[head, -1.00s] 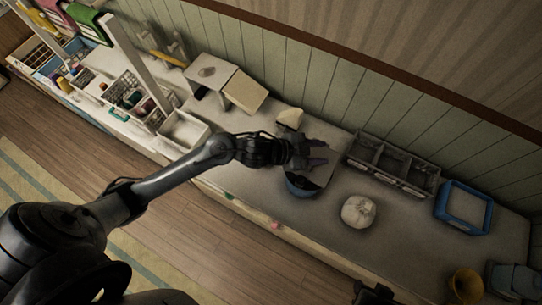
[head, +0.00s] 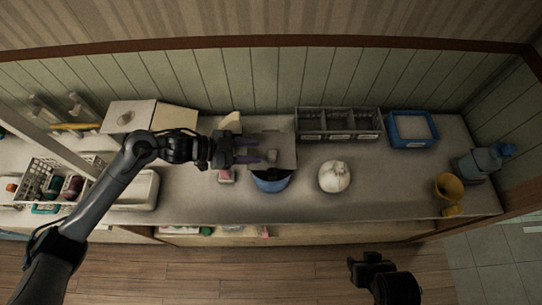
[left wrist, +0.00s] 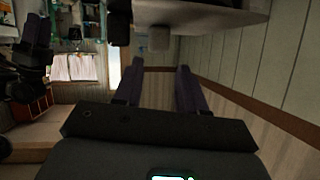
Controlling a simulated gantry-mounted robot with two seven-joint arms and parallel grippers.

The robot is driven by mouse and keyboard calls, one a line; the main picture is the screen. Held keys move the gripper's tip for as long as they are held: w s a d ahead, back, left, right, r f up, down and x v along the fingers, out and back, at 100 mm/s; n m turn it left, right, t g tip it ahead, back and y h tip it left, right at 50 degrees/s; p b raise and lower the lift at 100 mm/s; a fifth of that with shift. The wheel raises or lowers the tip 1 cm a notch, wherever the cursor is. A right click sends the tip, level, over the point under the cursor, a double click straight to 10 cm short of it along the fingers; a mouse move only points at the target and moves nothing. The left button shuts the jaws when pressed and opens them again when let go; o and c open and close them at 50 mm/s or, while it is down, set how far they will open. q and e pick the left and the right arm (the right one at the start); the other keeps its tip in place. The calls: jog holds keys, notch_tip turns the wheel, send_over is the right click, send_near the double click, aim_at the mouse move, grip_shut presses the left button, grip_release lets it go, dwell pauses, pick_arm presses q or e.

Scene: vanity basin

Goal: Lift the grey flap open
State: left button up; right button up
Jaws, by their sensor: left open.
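The grey flap (head: 285,137) is a flat square plate with a small knob (head: 271,155) on it. It shows above the blue bowl (head: 271,183) near the middle of the counter. My left gripper (head: 258,151) is open, its purple fingers pointing right toward the knob, with nothing visibly held. In the left wrist view a pale plate edge (left wrist: 205,10) and a small block (left wrist: 159,38) lie beyond the spread fingers (left wrist: 160,75). Contact cannot be told. My right gripper (head: 367,270) is low in the head view, away from the flap; its jaws are unclear.
A grey divided tray (head: 339,137) and a blue tray (head: 392,135) stand behind, right of the flap. A white round object (head: 334,177) sits right of the bowl. A yellow cup (head: 447,190) is at far right. A wire basket (head: 45,175) is left.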

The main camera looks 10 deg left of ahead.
aim_at(268, 153)
pick_arm(q)
jog(key=d+f, duration=0.1)
jog(key=d, duration=0.1)
jog(key=w+d+f+g, duration=0.1)
jog(key=d, duration=0.1)
jog(key=d+f+g, duration=0.1)
jog(key=shift+w+d+f+h+p, duration=0.15)
jog(key=shift+w+d+h+p, duration=0.15)
jog(key=shift+w+d, duration=0.1)
dwell(0.4)
